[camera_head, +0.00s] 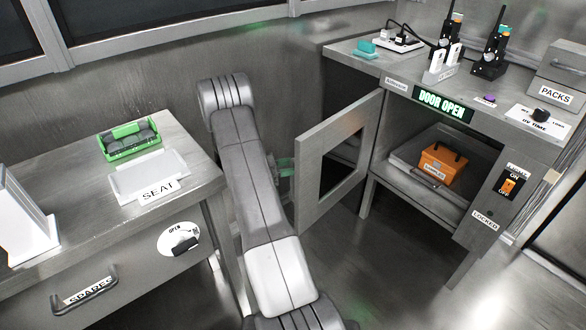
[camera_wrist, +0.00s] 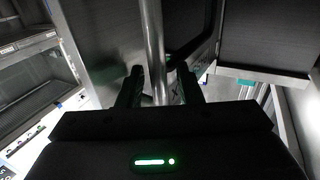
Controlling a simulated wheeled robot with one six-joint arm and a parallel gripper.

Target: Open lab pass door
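The pass door (camera_head: 312,178) is a grey metal panel with a dark window. In the head view it stands swung wide open to the left of its cabinet. A lit green sign on the cabinet reads DOOR OPEN (camera_head: 443,104). My gripper (camera_head: 284,168) is on the far side of the door, partly hidden by my arm and the door edge. In the wrist view my gripper (camera_wrist: 161,78) has its two dark fingers apart, one on each side of an upright metal bar (camera_wrist: 153,40). A gap shows at the right finger; contact is unclear.
An orange case (camera_head: 442,165) sits on a tray inside the open compartment. A switch panel (camera_head: 510,183) is at right. A side bench (camera_head: 75,190) with a green bin (camera_head: 130,140) and a SEAT tray (camera_head: 150,176) stands left. Floor below the cabinet is clear.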

